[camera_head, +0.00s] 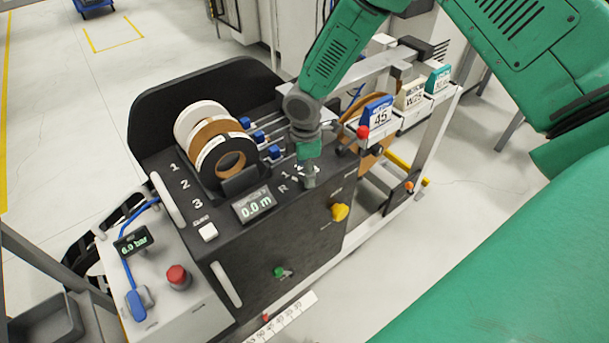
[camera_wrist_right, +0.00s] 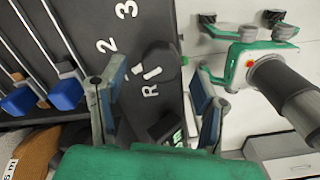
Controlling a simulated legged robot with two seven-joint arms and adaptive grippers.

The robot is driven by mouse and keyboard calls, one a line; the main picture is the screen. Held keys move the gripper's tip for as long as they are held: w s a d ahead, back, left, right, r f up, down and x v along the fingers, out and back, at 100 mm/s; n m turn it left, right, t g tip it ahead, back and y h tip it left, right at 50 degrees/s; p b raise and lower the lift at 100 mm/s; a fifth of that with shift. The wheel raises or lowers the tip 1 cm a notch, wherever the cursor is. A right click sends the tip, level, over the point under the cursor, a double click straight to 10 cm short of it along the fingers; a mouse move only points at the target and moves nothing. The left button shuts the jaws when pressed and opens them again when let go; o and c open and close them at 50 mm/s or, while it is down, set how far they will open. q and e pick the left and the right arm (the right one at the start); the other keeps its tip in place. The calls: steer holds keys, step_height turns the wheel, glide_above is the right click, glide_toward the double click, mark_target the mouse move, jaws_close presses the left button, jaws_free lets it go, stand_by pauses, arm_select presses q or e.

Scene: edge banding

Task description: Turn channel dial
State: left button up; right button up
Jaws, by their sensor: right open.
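The channel dial (camera_wrist_right: 160,60) is a dark round knob on the black panel in the right wrist view, with white marks R, 1, 2 and 3 around its left side. In the head view the marks show on the sloped panel (camera_head: 224,218), and my gripper hides the dial. My right gripper (camera_head: 308,178) points down over the dial. In the wrist view its two blue-padded fingers (camera_wrist_right: 158,78) are spread, one on each side of the dial. I cannot tell whether they touch it.
Tape rolls (camera_head: 222,150) and a display (camera_head: 254,204) reading 0.0 m stand left of my gripper. A yellow knob (camera_head: 339,212) is on the front face. A red button (camera_head: 177,275) sits on the grey box. Labelled boxes (camera_head: 378,112) stand behind right.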

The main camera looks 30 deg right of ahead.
steer(key=shift+f, duration=1.15)
steer(key=shift+d+f, duration=0.1)
steer(key=shift+f, duration=0.05)
steer(key=c, duration=1.1)
steer(key=shift+c, duration=0.2)
